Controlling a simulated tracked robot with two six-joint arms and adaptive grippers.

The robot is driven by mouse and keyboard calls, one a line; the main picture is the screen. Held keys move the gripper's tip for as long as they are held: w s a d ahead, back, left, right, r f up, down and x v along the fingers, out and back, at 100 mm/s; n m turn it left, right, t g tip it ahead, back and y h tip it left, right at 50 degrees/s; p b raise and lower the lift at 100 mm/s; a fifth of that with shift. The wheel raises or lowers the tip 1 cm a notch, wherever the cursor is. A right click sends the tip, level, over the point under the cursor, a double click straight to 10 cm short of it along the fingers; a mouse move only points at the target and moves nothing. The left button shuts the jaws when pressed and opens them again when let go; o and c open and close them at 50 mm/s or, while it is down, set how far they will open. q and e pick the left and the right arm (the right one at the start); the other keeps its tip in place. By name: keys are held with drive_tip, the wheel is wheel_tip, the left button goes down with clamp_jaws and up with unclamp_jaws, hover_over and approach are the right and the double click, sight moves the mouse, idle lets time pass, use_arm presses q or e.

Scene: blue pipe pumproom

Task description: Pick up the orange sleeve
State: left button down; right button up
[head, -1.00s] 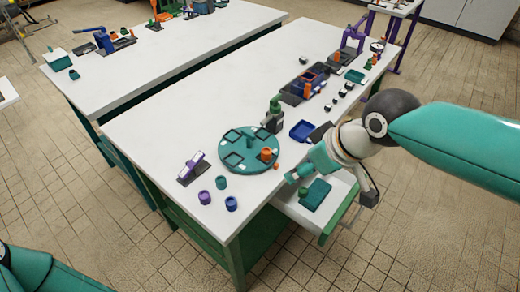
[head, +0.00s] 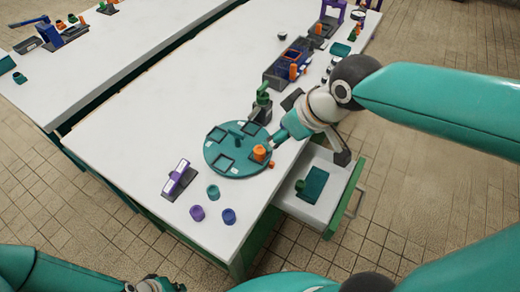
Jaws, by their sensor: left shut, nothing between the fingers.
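An orange sleeve (head: 260,153) stands upright on the right part of the round teal turntable (head: 225,168), at the table's near right. The arm from the right reaches over the table edge, and its teal end lies close to the sleeve. I cannot make out the fingers of that right gripper or whether they touch the sleeve. My left gripper (head: 157,285) is only partly in view at the bottom edge, shut and empty, well away from the sleeve.
An open drawer (head: 325,210) with a teal block juts out below the turntable. Purple, teal and blue rings (head: 228,216) and a purple-topped fixture (head: 179,179) stand at the near left. A green fixture (head: 262,100) stands behind the turntable. The table's left half is clear.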

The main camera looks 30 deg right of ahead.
hover_over(260, 149)
drive_tip(key=s, duration=0.3)
wheel_tip(260, 149, down, 5)
drive_tip(key=x, duration=0.3)
drive_tip(key=d+b+x, duration=0.1)
drive_tip(key=x, duration=0.1)
drive_tip(key=shift+w+a+f, duration=0.1)
drive_tip(key=shift+w+f, duration=0.05)
clamp_jaws()
